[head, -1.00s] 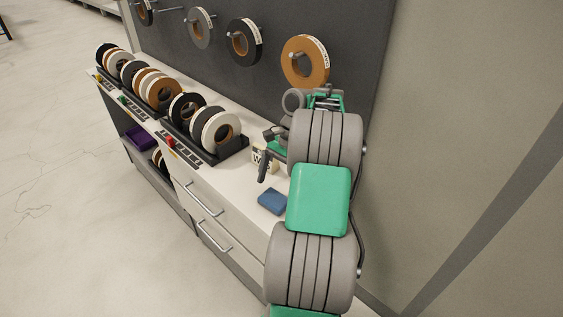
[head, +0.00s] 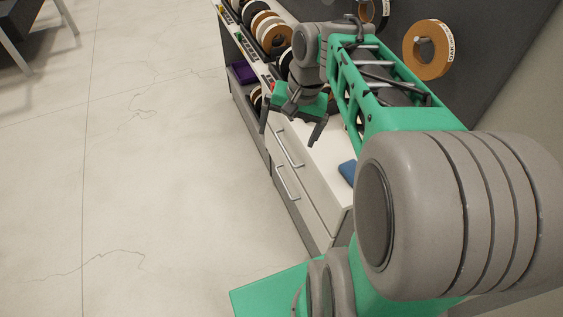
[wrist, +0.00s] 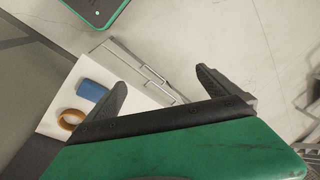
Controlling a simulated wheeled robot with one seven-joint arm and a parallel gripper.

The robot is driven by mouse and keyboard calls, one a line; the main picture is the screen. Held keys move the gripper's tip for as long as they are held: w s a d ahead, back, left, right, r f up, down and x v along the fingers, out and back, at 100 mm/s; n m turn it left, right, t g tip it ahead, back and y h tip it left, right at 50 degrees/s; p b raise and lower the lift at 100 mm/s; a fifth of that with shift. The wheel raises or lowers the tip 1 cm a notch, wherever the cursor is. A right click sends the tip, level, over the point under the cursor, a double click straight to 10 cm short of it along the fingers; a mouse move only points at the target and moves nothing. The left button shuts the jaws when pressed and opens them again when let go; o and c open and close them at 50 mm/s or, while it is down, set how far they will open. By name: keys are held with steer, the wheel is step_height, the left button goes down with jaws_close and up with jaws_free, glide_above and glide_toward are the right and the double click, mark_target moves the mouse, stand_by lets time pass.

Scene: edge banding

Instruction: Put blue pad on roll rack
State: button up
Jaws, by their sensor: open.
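The blue pad (head: 347,172) lies on the white counter (head: 325,158), partly hidden behind my arm in the head view. In the wrist view the pad (wrist: 92,90) lies flat, with one finger close beside it in the picture. My gripper (head: 291,123) is open and empty, pointing down near the counter's front edge above the drawers. It sits to the left of the pad and apart from it. The wrist view shows both fingers of my gripper (wrist: 160,80) spread. Rolls of edge banding (head: 275,38) stand in dark racks along the counter's far part; my arm hides some of them.
Drawers with metal handles (head: 289,147) face the open floor (head: 140,170) on the left. A brown roll (head: 409,52) hangs on the dark wall panel. A purple item (head: 243,72) lies on a lower shelf. A brown ring (wrist: 70,119) shows near the pad.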

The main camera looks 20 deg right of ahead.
steer(key=s+a+f+n+t+h, duration=0.1)
steer(key=s+a+n+t, duration=0.1)
steer(key=s+a+n, duration=0.3)
steer(key=s+n, duration=0.1)
steer(key=s, duration=0.1)
steer(key=shift+s+a+f+h, duration=0.15)
steer(key=shift+s+f+h, duration=0.15)
steer(key=shift+s, duration=0.1)
stand_by(0.5)
